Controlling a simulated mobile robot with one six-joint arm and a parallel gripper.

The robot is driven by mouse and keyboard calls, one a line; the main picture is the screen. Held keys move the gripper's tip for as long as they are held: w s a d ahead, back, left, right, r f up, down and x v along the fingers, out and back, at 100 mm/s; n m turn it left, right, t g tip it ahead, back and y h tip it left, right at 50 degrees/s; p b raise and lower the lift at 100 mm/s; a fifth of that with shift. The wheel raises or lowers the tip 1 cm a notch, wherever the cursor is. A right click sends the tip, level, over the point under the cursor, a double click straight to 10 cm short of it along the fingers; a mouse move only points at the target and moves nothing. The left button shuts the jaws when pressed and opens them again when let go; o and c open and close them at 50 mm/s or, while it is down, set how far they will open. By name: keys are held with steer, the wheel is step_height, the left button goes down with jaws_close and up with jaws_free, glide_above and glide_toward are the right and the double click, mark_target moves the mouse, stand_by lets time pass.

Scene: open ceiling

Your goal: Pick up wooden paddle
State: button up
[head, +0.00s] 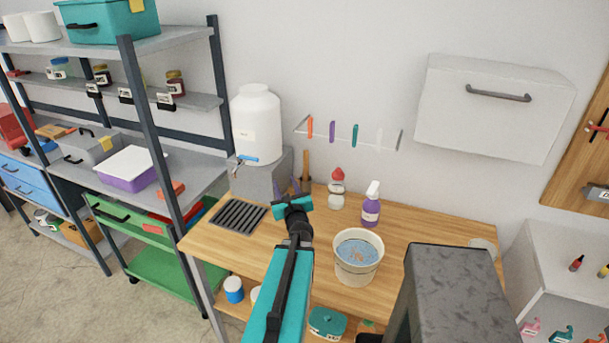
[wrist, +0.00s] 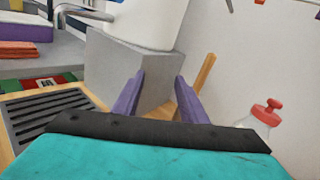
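The wooden paddle (head: 306,163) stands upright at the back of the wooden table, beside the grey block and close to the wall. In the wrist view its handle (wrist: 205,73) shows to the right of my right finger, and its lower part is partly hidden behind that finger. My gripper (head: 296,184) has purple fingers that are apart, with nothing between them. In the wrist view the open gripper (wrist: 158,80) points at the grey block, with the paddle off to the right.
A white water tank (head: 256,125) with a tap sits on the grey block (head: 262,181). A red-capped bottle (head: 337,188) and a purple spray bottle (head: 371,207) stand right of the paddle. A bucket (head: 357,268) is nearer the front. A drain grate (head: 238,217) lies left of my gripper.

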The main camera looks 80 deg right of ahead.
steer(key=s+d+m+g, duration=0.1)
steer(key=s+m+g, duration=0.1)
steer(key=s, duration=0.6)
steer(key=shift+d+m+g+h, duration=0.15)
steer(key=shift+m+g+h, duration=0.2)
steer(key=shift+m, duration=0.45)
steer(key=shift+w, duration=0.15)
